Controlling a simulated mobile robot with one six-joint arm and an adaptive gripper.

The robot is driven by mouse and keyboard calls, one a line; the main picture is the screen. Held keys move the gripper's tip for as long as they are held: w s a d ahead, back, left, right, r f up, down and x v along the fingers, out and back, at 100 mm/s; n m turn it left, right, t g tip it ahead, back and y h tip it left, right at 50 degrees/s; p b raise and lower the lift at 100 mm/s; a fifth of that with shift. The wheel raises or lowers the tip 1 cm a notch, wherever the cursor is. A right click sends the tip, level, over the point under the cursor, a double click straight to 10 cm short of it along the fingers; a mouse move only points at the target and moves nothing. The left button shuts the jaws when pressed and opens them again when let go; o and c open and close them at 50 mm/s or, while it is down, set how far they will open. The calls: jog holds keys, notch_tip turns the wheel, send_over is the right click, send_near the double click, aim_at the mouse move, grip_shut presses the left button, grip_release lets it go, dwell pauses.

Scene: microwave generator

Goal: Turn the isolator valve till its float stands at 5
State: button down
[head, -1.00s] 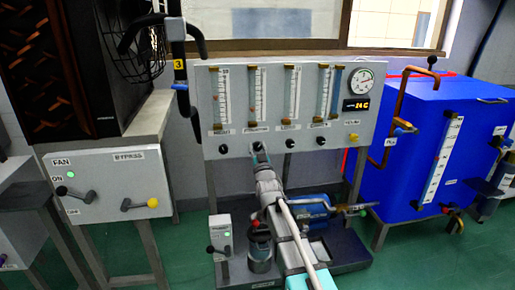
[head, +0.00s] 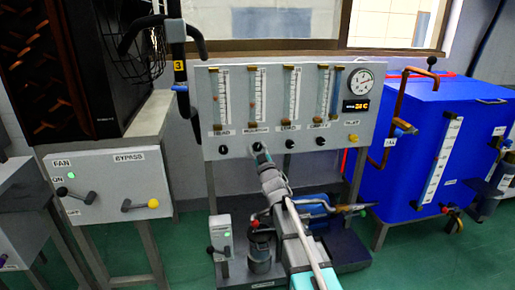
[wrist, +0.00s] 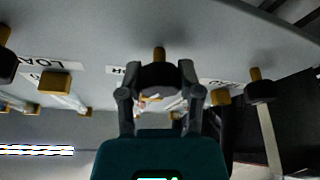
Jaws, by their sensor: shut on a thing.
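The grey panel (head: 293,120) carries a row of upright flow tubes with small dark knobs below them. My gripper (head: 260,154) is at the second knob from the left, under the second flow tube (head: 251,97). In the wrist view, my gripper (wrist: 158,85) is shut on the dark round valve knob (wrist: 160,80), one finger on each side, with a yellow-brown stub above it. The label above this knob is too blurred to read surely. The float in the second tube and its scale numbers are too small to read.
Neighbouring knobs (head: 290,144) sit close on the panel, with a yellow knob (head: 352,138) at its right end. A round gauge (head: 361,82) sits top right. A blue tank (head: 415,125) stands right, and a fan and bypass box (head: 108,185) left.

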jog(key=shift+w+r+n+g+y+p, duration=0.1)
jog(key=shift+n+g+y+p, duration=0.45)
jog(key=shift+n, duration=1.15)
jog(key=shift+y, duration=0.35)
jog(key=shift+c, duration=1.3)
grip_release()
jog(key=shift+m+h+b, duration=0.4)
jog(key=shift+m+t+h+b, duration=0.25)
jog(key=shift+m+t+h, duration=0.45)
jog(key=shift+m, duration=1.2)
jog(key=shift+m+t+h+b, duration=0.25)
jog(key=shift+m+h, duration=0.85)
jog(key=shift+m, duration=0.8)
